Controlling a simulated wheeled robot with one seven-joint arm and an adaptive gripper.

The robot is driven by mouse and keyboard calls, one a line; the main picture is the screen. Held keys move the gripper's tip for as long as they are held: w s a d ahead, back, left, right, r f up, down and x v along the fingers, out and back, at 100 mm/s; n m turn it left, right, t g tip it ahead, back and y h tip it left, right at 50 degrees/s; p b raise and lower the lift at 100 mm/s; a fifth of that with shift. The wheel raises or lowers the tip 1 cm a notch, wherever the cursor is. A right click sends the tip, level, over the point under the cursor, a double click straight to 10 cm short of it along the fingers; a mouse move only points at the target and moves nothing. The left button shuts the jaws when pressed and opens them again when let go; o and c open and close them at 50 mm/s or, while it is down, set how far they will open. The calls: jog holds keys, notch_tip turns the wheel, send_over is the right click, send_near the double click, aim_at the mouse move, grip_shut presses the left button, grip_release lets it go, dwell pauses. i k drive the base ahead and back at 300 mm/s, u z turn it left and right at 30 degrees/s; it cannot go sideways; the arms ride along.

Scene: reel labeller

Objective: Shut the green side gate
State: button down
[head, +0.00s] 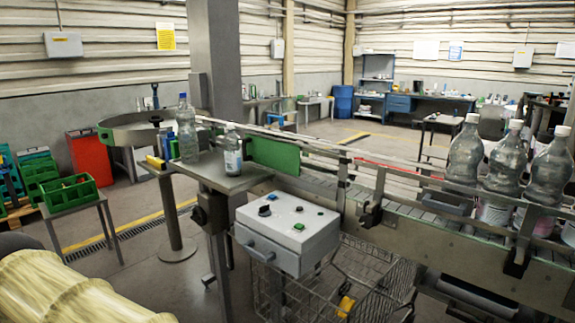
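The green side gate (273,155) is an upright flat green panel at the side of the conveyor (455,245), just behind the grey control box and to the right of the small metal table plate (215,172). Its right end is close to a rail post. I cannot tell from this view whether it stands ajar or flush with the rail. My gripper is not in view, and nothing is seen touching the gate.
A control box (287,232) with a handle and buttons juts out below the gate. Two bottles (232,152) (187,130) stand left of it. Large bottles (465,155) stand on the conveyor at right. A wire cart (375,275) is underneath. Crates (70,193) are at left.

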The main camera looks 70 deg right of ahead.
aim_at(285, 157)
jog(key=i, duration=0.85)
jog(key=z, duration=1.7)
